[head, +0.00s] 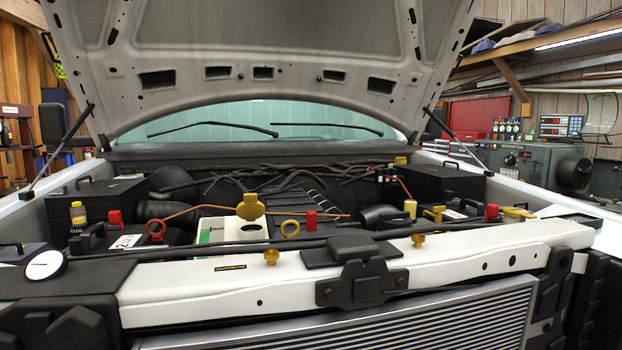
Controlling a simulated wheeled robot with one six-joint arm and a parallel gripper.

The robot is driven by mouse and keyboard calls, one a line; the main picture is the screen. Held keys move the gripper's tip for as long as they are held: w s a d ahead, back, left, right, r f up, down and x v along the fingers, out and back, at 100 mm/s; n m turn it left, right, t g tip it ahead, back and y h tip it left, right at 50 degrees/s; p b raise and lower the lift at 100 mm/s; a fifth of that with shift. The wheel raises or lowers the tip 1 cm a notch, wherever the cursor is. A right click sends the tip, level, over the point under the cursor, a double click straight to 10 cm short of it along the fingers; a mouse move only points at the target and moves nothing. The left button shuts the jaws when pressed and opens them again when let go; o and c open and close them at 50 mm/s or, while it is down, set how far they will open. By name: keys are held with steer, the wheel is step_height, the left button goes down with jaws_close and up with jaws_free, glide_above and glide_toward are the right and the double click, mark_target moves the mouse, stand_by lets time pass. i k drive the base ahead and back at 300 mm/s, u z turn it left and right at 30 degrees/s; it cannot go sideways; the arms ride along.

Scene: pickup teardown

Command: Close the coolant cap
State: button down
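A round yellow cap (250,207) stands tilted up, its flat face toward me, above a white reservoir (240,230) with a green-edged label in the middle of the engine bay. It looks like the open coolant cap, but I cannot read the label well enough to be sure. A second yellow cap (518,212) sits at the right side of the bay and looks flat; what it covers is hard to tell. My gripper is not in view.
The raised hood (260,50) hangs over the bay on two struts. The white front crossmember (450,255) with its black latch (362,284) lies between me and the reservoir.

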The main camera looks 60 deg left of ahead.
mark_target(251, 209)
steer(key=z, duration=0.05)
steer(key=i, duration=0.35)
steer(key=u, duration=2.45)
